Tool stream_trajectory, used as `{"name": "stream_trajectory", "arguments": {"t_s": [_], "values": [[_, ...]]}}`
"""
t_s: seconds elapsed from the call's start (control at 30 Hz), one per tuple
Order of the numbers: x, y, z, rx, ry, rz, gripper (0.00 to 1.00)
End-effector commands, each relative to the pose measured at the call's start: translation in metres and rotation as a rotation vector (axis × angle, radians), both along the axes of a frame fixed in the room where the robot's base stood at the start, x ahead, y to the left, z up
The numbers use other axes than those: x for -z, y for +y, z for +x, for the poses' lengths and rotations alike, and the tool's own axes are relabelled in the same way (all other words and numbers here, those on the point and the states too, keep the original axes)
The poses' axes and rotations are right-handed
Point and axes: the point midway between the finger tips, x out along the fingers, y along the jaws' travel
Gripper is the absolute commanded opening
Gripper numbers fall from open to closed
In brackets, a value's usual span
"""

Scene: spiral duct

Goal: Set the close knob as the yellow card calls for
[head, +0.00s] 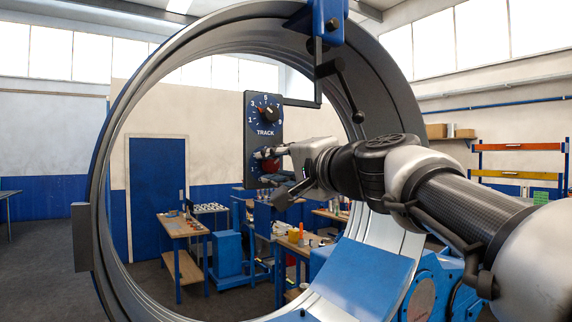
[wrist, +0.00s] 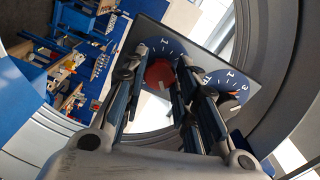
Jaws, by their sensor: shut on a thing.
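A dark upright panel (head: 249,140) hangs inside the big ring and carries two blue dials. The upper dial, marked TRACK, has a black knob (head: 268,114) and an orange pointer near 3 to 5. The lower dial has a red knob (head: 271,165), largely covered by my gripper (head: 270,160); its label and setting are hidden. In the wrist view the red knob (wrist: 158,75) sits between the fingers of my gripper (wrist: 162,56), which is shut on it. A pale mark shows on the knob. I cannot make out a yellow card in either view.
The grey ring (head: 104,170) surrounds the panel, and my arm reaches in from the right. A black crank handle (head: 341,88) hangs just right of the panel. A blue sloped plate (head: 365,277) lies below. Workbenches (head: 180,226) with small items stand behind the ring.

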Motion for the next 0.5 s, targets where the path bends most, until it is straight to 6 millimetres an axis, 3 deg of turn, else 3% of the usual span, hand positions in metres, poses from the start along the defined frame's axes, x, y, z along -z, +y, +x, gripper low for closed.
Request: {"name": "stream_trajectory", "arguments": {"t_s": [0.5], "values": [[-0.0014,0.0,0.0,0.0,0.238,0.352,0.03]]}}
